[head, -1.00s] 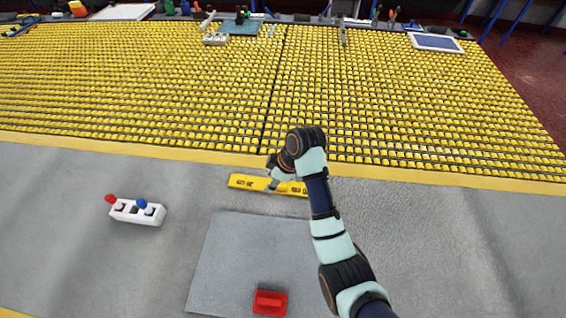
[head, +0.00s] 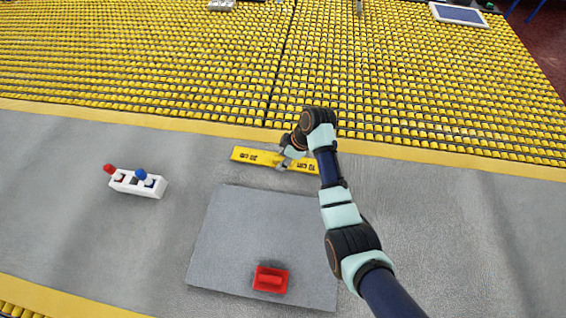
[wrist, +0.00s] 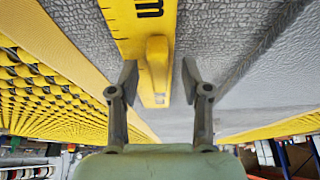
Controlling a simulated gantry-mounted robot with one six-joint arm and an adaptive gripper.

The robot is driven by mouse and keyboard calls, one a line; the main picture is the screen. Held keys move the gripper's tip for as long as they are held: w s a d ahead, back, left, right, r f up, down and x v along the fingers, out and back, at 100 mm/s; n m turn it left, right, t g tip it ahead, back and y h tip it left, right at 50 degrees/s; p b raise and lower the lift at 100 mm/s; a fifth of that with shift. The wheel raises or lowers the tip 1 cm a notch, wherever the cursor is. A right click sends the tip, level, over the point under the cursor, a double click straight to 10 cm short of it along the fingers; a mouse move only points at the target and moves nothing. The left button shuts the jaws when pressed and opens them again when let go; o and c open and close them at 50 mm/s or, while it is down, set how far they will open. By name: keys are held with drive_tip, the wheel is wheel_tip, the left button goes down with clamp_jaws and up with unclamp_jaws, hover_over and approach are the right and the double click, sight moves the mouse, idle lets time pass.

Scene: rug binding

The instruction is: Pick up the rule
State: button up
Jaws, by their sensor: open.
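The yellow rule (head: 245,155) with black markings lies flat on the grey floor strip, close to the yellow border. My gripper (head: 285,163) is over its middle and hides part of it. In the wrist view the rule (wrist: 120,20) runs up the picture, with a raised yellow block (wrist: 157,52) on it. The open fingers (wrist: 159,78) stand on either side of the rule near this block, with visible gaps. Whether a fingertip touches the rule I cannot tell.
A grey board (head: 225,240) lies just in front of the rule, with a red handled block (head: 270,280) on it. A white holder (head: 137,184) with red and blue knobs stands to the left. Rows of yellow rollers (head: 150,60) fill the area behind. The grey floor at right is clear.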

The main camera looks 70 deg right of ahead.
clamp_jaws()
drive_tip(key=shift+r, duration=0.15)
wheel_tip(320, 180, up, 20)
drive_tip(key=p, duration=0.7)
